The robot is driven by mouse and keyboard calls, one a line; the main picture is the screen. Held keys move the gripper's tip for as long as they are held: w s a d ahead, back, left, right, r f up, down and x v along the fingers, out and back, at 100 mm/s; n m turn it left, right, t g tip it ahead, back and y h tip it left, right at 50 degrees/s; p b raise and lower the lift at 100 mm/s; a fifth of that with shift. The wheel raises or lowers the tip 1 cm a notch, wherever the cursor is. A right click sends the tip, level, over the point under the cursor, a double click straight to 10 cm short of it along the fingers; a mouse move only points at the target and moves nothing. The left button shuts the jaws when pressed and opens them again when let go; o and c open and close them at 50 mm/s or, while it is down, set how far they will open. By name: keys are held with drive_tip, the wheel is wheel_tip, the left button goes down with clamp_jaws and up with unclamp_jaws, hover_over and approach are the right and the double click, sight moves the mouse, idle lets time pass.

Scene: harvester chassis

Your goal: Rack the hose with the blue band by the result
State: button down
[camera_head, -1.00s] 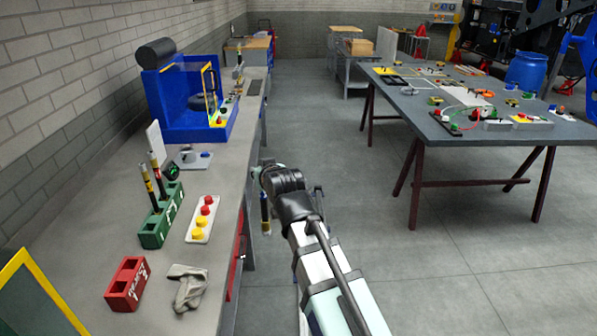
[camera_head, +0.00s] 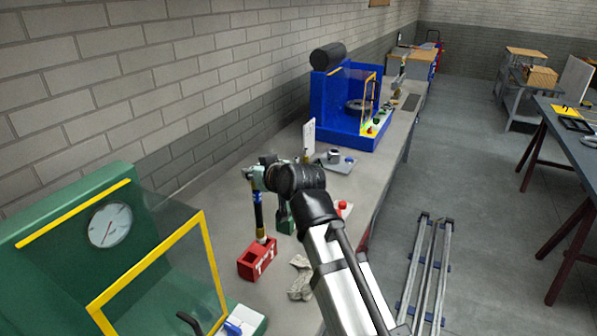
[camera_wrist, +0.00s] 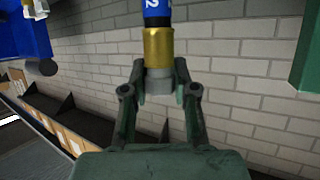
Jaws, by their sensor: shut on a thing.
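My gripper (camera_head: 258,181) is shut on the top end fitting of the hose with the blue band (camera_head: 258,212). The hose hangs upright below it, dark with brass ends. In the wrist view the hose's blue band (camera_wrist: 157,8), marked 2, and brass collar show between my fingers (camera_wrist: 159,92). The hose's lower end is at the top of the red rack (camera_head: 256,262) in the head view; I cannot tell whether it is in a hole or just above or behind. The green rack (camera_head: 286,222) is mostly hidden behind my arm.
A green test stand with a dial gauge (camera_head: 110,226) and yellow-framed clear guard (camera_head: 160,262) stands at front left. A grey cloth (camera_head: 300,280) lies right of the red rack. A blue test stand (camera_head: 340,105) is farther back. The brick wall borders the bench.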

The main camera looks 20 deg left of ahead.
sight(258, 208)
drive_tip(key=shift+s+a+f+n+g+y+b, duration=0.2)
drive_tip(key=shift+s+a+f+n+g+b, duration=0.25)
drive_tip(key=shift+f, duration=0.2)
drive_tip(key=shift+s+a+f+n+g+y+b, duration=0.2)
drive_tip(key=shift+s+a+f+n+g, duration=0.15)
drive_tip(key=shift+s+a+f, duration=0.25)
drive_tip(key=shift+s+a+f+n+g+y+b, duration=0.2)
drive_tip(key=shift+s+a+f+n+g+b, duration=0.2)
drive_tip(key=shift+f, duration=0.35)
drive_tip(key=shift+s+d+f+b, duration=0.1)
drive_tip(key=shift+d+f+b, duration=0.1)
drive_tip(key=shift+b, duration=0.15)
wheel_tip(258, 208, down, 7)
drive_tip(key=b, duration=0.5)
idle(1.7)
idle(0.5)
drive_tip(key=c, duration=0.8)
unclamp_jaws()
